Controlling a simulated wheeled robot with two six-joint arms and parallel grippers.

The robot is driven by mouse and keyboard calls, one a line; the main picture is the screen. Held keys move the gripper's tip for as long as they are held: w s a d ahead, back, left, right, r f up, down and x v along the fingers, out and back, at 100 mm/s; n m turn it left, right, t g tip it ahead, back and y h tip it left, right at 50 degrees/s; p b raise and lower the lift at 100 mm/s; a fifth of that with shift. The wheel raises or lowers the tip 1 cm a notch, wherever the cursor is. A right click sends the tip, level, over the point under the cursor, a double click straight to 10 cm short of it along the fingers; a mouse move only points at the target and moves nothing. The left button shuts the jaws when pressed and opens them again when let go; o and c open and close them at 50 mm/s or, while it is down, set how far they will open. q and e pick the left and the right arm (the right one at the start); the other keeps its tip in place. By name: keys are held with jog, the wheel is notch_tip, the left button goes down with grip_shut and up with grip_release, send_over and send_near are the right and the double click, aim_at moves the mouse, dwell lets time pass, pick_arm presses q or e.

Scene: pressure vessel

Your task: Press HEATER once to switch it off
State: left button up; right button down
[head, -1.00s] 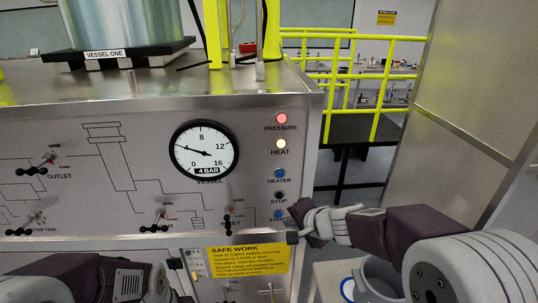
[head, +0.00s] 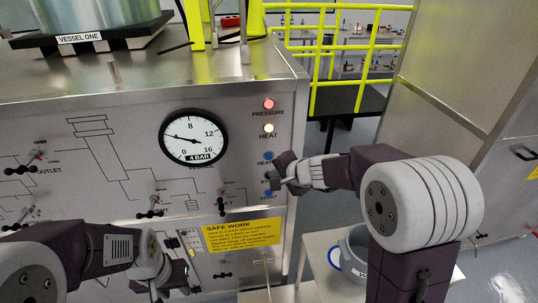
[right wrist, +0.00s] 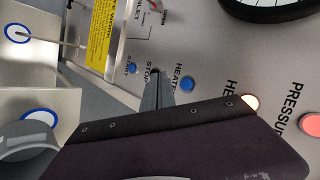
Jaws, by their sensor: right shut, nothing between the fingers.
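The blue HEATER button (head: 268,156) is on the right edge of the steel panel, below the lit HEAT lamp (head: 269,128). In the right wrist view the HEATER button (right wrist: 188,83) is unobstructed. My right gripper (head: 274,181) is shut and empty in front of the button column, around STOP height, just below HEATER. In the right wrist view its closed fingers (right wrist: 154,78) end over the STOP button, largely hiding it, with HEATER to their right. I cannot tell whether they touch the panel. My left gripper (head: 165,284) is low at the left; its jaws are unclear.
The START button (head: 268,196) is below STOP; the red PRESSURE lamp (head: 268,104) is lit above HEAT. The gauge (head: 193,137) needle points near 4. Valve handles (head: 153,207) stick out from the panel. A mug (head: 350,254) stands below my right arm.

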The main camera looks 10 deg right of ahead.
aim_at(269, 156)
jog(key=w+p, duration=0.1)
jog(key=w, duration=0.4)
jog(key=shift+p, duration=0.35)
jog(key=shift+w, duration=0.15)
dwell(1.6)
jog(key=shift+w, duration=0.25)
